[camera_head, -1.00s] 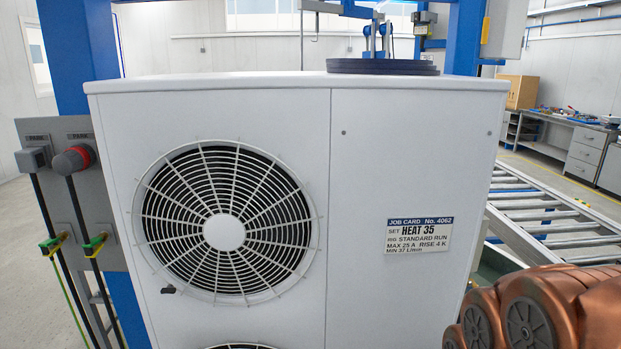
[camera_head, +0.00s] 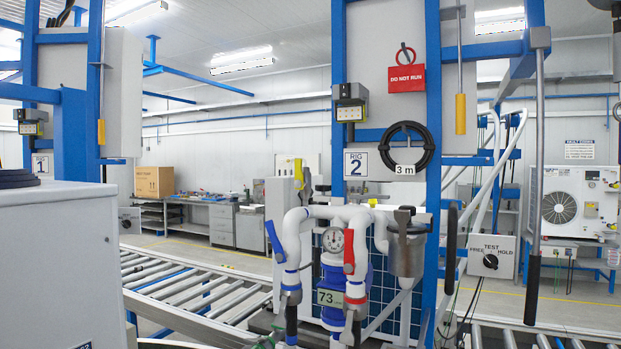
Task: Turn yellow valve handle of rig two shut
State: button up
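Rig two stands in the middle of the head view, marked by a RIG 2 sign (camera_head: 357,163) on its blue frame. A small yellow handle (camera_head: 298,171) points upward at the rig's upper left, just above the white pipework (camera_head: 330,213); its valve body is hard to make out. A blue lever (camera_head: 274,238) sits on the left pipe and a red lever (camera_head: 348,250) on the middle pipe, beside a round gauge (camera_head: 333,240). My gripper is not in view, so nothing shows it near the yellow handle.
A red DO NOT RUN tag (camera_head: 406,78) and a black hose coil (camera_head: 406,146) hang on the rig. A white cabinet (camera_head: 60,265) blocks the near left. A roller conveyor (camera_head: 190,288) runs behind it toward the rig.

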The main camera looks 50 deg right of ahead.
aim_at(300, 184)
jog(key=z, duration=1.55)
